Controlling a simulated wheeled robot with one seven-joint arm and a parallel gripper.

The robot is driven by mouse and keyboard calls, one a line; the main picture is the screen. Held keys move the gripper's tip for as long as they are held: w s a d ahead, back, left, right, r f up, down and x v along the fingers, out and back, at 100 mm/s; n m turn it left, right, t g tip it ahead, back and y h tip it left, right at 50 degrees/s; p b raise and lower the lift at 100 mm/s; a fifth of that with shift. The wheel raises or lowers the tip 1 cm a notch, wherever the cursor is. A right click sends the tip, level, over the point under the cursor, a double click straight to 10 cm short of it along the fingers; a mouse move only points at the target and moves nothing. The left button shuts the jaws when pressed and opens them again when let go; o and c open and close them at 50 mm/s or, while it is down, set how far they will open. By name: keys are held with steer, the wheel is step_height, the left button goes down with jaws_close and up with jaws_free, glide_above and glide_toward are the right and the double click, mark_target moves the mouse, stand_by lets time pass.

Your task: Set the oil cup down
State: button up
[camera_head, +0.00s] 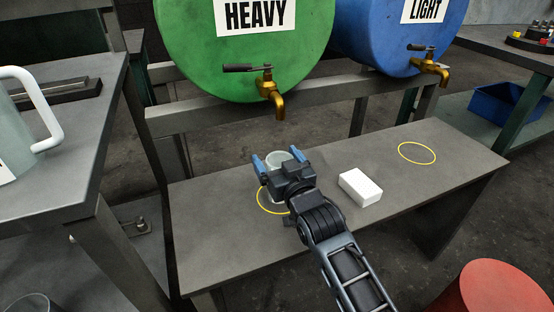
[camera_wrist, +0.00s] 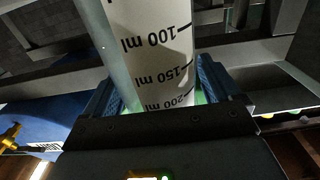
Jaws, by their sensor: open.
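The oil cup (camera_head: 278,157), clear with a white scale, is on the bench at the near yellow ring (camera_head: 260,203), below the green drum's tap. My gripper (camera_head: 277,163) is open, with a blue finger on each side of the cup. In the wrist view the cup (camera_wrist: 150,45) stands between the open fingers, its ml marks upside down. My gripper hides much of the cup in the head view. I cannot tell how much oil is in it or whether a finger touches it.
A brass tap (camera_head: 271,95) of the green drum (camera_head: 245,60) hangs above and behind the cup. A white block (camera_head: 360,187) lies to the right on the bench (camera_head: 320,240). A second yellow ring (camera_head: 417,145) is empty. A jug (camera_head: 25,125) stands on the left table.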

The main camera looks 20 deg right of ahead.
steer(key=shift+r, duration=0.1)
steer(key=s+p, duration=0.2)
steer(key=s, duration=1)
steer(key=s+f+g, duration=0.1)
steer(key=s+f, duration=0.1)
steer(key=s, duration=0.8)
steer(key=s+f, duration=0.2)
steer(key=s, duration=0.7)
steer(key=s+r+g, duration=0.1)
steer(key=s+r, duration=0.2)
steer(key=s, duration=0.7)
steer(key=s+r+g, duration=0.1)
steer(key=s+r, duration=0.3)
steer(key=s, duration=0.6)
steer(key=shift+d+r, duration=0.2)
steer(key=shift+r, duration=0.05)
steer(key=shift+r, duration=0.1)
